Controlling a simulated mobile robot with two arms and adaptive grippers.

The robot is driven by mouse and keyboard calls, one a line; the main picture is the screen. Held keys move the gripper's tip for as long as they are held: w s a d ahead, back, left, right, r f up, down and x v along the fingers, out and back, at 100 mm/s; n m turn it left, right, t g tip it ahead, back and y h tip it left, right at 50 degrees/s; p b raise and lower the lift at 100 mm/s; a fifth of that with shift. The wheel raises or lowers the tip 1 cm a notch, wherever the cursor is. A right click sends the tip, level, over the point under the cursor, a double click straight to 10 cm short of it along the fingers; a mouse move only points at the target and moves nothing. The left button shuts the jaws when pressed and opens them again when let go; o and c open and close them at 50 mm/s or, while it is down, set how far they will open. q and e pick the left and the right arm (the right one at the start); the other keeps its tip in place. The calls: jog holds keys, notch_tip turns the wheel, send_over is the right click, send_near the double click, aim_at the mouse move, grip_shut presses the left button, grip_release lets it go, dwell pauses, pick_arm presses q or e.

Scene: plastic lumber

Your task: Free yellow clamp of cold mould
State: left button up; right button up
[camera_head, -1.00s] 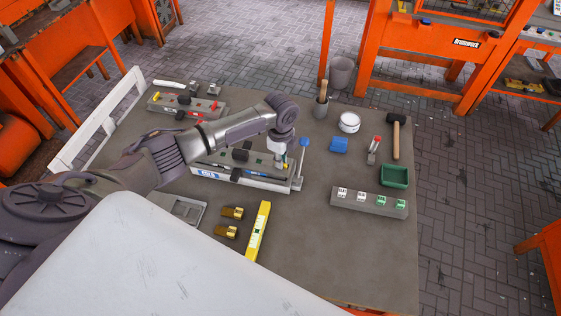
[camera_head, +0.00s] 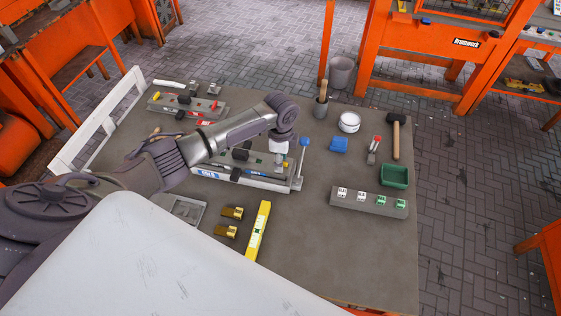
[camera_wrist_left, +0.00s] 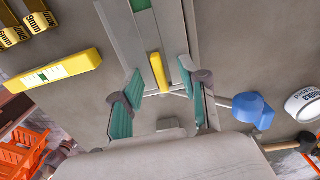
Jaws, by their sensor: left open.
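The mould with the blue label (camera_head: 206,174) lies on the bench in the head view, partly hidden by my left arm. In the left wrist view its grey body (camera_wrist_left: 118,30) runs up the picture. The yellow clamp (camera_wrist_left: 157,72) shows there as a short yellow bar lying along the mould. My left gripper (camera_wrist_left: 160,82) is open, with one teal-padded finger on each side of the yellow bar and a gap on both sides. In the head view my left gripper (camera_head: 279,162) is over the right end of the mould, its fingertips hard to make out. My right gripper is not in view.
A blue-headed lever (camera_head: 304,142) stands at the mould's right end, close to my gripper. A second mould (camera_head: 160,104) with a red label lies behind. A yellow level (camera_head: 258,230) and brass pieces (camera_head: 232,212) lie in front.

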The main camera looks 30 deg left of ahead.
pick_arm(q)
jog(key=shift+r, duration=3.55)
jog(key=shift+f, duration=0.1)
